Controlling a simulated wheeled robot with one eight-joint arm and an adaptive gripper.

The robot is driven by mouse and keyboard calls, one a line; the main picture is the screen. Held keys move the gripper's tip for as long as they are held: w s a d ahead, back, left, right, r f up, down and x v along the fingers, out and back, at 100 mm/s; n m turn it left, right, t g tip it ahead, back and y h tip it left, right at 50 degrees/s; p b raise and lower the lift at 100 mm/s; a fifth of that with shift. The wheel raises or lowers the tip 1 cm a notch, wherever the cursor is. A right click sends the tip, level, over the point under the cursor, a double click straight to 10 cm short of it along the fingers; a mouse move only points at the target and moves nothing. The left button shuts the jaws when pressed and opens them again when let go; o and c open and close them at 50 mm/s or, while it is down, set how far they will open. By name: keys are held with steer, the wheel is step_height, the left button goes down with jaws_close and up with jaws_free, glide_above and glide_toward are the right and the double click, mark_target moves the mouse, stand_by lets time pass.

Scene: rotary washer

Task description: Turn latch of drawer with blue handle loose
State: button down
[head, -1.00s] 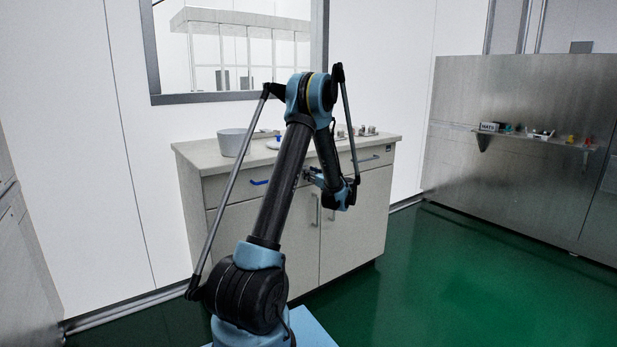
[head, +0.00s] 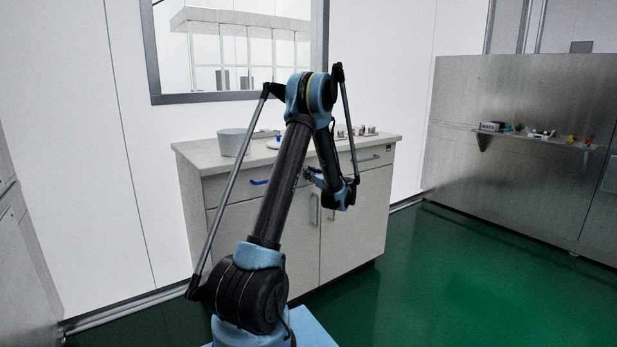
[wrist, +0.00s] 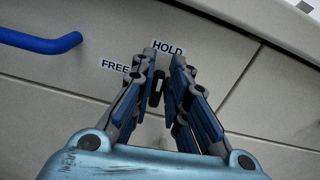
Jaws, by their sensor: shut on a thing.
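The blue handle (wrist: 42,41) sits on the drawer front (wrist: 75,68) at the upper left of the wrist view. It also shows in the head view (head: 259,182). Right of it are the labels FREE (wrist: 116,66) and HOLD (wrist: 168,47). The small dark latch (wrist: 157,88) is below HOLD, between my fingers and partly hidden by them. It stands roughly upright in the picture; its exact setting is hard to tell. My gripper (wrist: 165,68) is shut on the latch. In the head view my gripper (head: 311,175) is at the cabinet front, partly hidden by my arm.
The cabinet top (head: 205,155) holds a grey pot (head: 233,143) and several small items. A wall shelf (head: 545,140) is far right. The green floor (head: 450,280) is clear.

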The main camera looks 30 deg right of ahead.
steer(key=shift+a+f+n, duration=0.3)
steer(key=shift+n, duration=2.35)
steer(key=shift+a+f+n, duration=0.25)
steer(key=shift+a+n, duration=0.1)
steer(key=shift+n, duration=2.25)
steer(key=shift+a+f+n, duration=0.3)
steer(key=shift+n, duration=2.35)
steer(key=c, duration=1.7)
jaws_free()
steer(key=shift+d, duration=0.1)
steer(key=shift+s, duration=0.15)
